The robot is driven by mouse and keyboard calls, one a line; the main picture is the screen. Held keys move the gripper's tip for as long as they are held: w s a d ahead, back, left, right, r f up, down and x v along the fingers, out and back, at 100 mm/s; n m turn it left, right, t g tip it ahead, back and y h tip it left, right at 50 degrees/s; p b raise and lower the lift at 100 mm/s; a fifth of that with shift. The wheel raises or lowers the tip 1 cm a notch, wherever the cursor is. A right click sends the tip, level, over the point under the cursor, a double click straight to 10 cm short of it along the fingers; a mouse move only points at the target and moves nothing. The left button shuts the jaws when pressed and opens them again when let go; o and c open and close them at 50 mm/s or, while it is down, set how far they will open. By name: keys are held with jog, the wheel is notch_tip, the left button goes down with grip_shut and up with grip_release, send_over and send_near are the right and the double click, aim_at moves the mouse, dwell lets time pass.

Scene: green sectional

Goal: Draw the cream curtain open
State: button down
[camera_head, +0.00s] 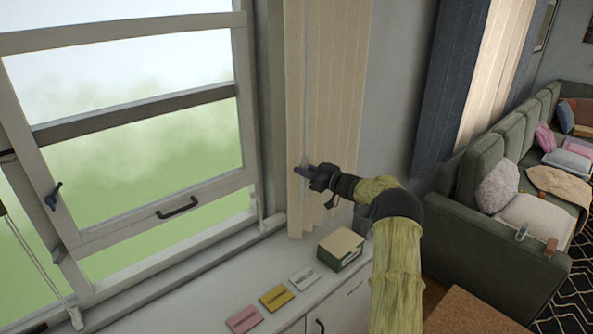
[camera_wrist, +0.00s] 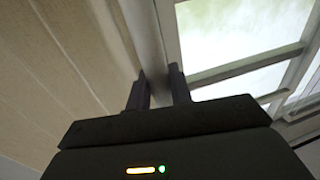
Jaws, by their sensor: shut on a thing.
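The cream curtain (camera_head: 335,105) hangs in narrow vertical folds at the right side of the window, and the window glass in view is uncovered. My gripper (camera_head: 303,170) is at the curtain's left edge, a little above the sill. In the wrist view, my gripper's two dark fingers (camera_wrist: 160,88) stand a small way apart at the edge of the curtain (camera_wrist: 70,70), with the window to their right. They are shut on the curtain edge; the exact grip between the fingertips is hard to see.
The window (camera_head: 150,130) has a dark handle (camera_head: 177,208). On the white sill cabinet (camera_head: 205,295) lie a green-and-cream box (camera_head: 340,250) and pink (camera_head: 244,319), yellow (camera_head: 277,297) and white (camera_head: 304,278) cards. A green sofa (camera_head: 500,240) with cushions stands at right, near a dark curtain (camera_head: 450,85).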

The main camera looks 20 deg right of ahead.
jog(key=shift+d+r, duration=0.2)
jog(key=c, duration=1.4)
grip_release()
jog(key=shift+w, duration=0.1)
jog(key=shift+o, duration=0.5)
jog(key=shift+w+d+f, duration=0.1)
jog(key=shift+f, duration=0.05)
jog(key=b+v, duration=0.7)
jog(key=v, duration=1)
jog(key=shift+s, duration=0.25)
jog(key=shift+w, duration=0.1)
